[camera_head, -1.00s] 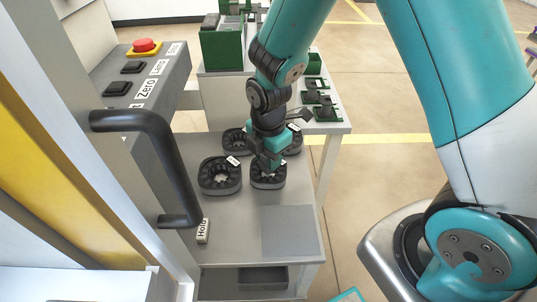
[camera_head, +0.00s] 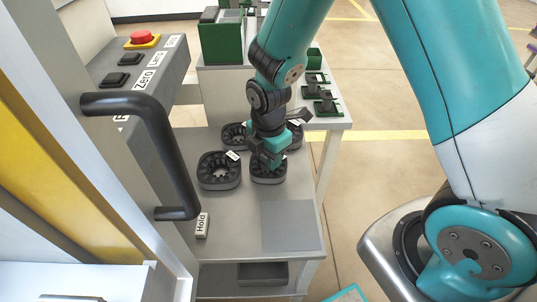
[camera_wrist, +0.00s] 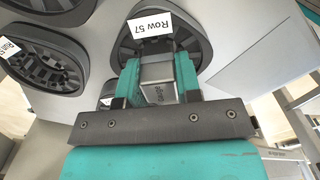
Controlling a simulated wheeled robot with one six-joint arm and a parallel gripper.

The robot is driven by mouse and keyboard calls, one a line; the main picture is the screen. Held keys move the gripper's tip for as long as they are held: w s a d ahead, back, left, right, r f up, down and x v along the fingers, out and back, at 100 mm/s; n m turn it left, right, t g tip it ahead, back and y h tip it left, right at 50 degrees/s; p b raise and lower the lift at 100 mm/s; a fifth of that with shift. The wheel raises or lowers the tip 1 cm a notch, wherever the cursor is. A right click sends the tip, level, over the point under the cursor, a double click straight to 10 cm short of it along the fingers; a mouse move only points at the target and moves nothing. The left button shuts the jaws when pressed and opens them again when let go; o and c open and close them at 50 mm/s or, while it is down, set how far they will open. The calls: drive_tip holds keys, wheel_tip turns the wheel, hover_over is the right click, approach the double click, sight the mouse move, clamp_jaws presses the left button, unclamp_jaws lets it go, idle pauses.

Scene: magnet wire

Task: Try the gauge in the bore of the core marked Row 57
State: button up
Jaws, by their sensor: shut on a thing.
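The core marked Row 57 (camera_wrist: 203,48) is a dark ring with inner teeth and a white label (camera_wrist: 153,24) at the top of the wrist view. In the head view it is the front right core (camera_head: 268,178) on the grey table. My gripper (camera_wrist: 158,72) is shut on the gauge (camera_wrist: 157,82), a grey block with small lettering. In the head view my gripper (camera_head: 270,160) is right over this core, pointing down. The gauge's far end is hidden, so I cannot tell how deep in the bore it is.
Other cores stand close by: front left (camera_head: 219,170), back left (camera_head: 234,136) and back right (camera_head: 295,136). A black handle (camera_head: 160,140) and a button panel (camera_head: 130,85) are at left. A flat grey square (camera_head: 288,225) in front is clear.

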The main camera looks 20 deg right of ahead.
drive_tip(key=shift+r, duration=0.15)
idle(0.5)
drive_tip(key=shift+r+p, duration=3.3)
drive_tip(key=shift+r, duration=0.1)
